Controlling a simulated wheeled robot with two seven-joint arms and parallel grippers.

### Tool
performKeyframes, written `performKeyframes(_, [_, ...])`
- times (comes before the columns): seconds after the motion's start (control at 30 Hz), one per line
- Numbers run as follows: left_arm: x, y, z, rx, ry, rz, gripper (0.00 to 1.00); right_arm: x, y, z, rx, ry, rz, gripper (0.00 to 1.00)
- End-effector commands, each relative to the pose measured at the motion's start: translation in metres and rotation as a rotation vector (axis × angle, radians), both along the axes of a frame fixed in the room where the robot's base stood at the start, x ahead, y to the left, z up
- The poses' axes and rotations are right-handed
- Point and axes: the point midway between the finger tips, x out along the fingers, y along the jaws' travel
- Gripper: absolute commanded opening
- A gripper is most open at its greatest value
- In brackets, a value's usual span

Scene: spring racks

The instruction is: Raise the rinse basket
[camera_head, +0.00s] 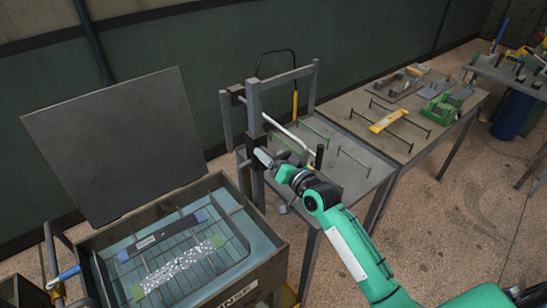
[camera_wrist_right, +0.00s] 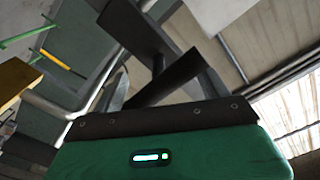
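The rinse basket (camera_head: 185,252) is a wire basket low inside the open rinse tank (camera_head: 205,298), whose front is marked "RINSE". Pale shiny pieces lie in a band across it, with blue and green patches at its corners. A grey upright frame (camera_head: 254,105) with a pale rod (camera_head: 288,131) stands right of the tank. My right gripper (camera_head: 262,158) is beside the lower part of this frame, away from the basket. In the right wrist view, dark bars (camera_wrist_right: 165,80) cross in front of the gripper body, and I cannot tell fingers from frame. My left gripper is not in view.
A raised grey lid (camera_head: 115,140) stands behind the tank. Grey tables on the right carry green rods, a yellow bar (camera_head: 389,121) and green fixtures (camera_head: 440,109). The floor at right is open.

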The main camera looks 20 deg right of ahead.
Motion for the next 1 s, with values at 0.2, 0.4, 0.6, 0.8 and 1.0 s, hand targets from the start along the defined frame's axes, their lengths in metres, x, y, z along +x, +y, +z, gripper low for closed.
performKeyframes(0.2, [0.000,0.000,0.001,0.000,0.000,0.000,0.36,0.002,-0.003,0.008,0.002,-0.015,-0.005,0.77])
performKeyframes(0.4, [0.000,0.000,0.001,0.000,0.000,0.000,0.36,0.001,-0.002,0.006,0.004,-0.012,-0.005,0.77])
performKeyframes(0.6, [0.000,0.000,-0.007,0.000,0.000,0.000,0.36,-0.012,-0.007,0.002,0.004,-0.008,-0.003,0.77])
performKeyframes(0.8, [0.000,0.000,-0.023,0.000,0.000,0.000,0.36,-0.048,-0.019,-0.002,0.003,-0.005,-0.002,0.77])
performKeyframes(1.0, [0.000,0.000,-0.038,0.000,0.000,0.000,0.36,-0.088,-0.034,-0.003,0.002,-0.002,-0.002,0.77])
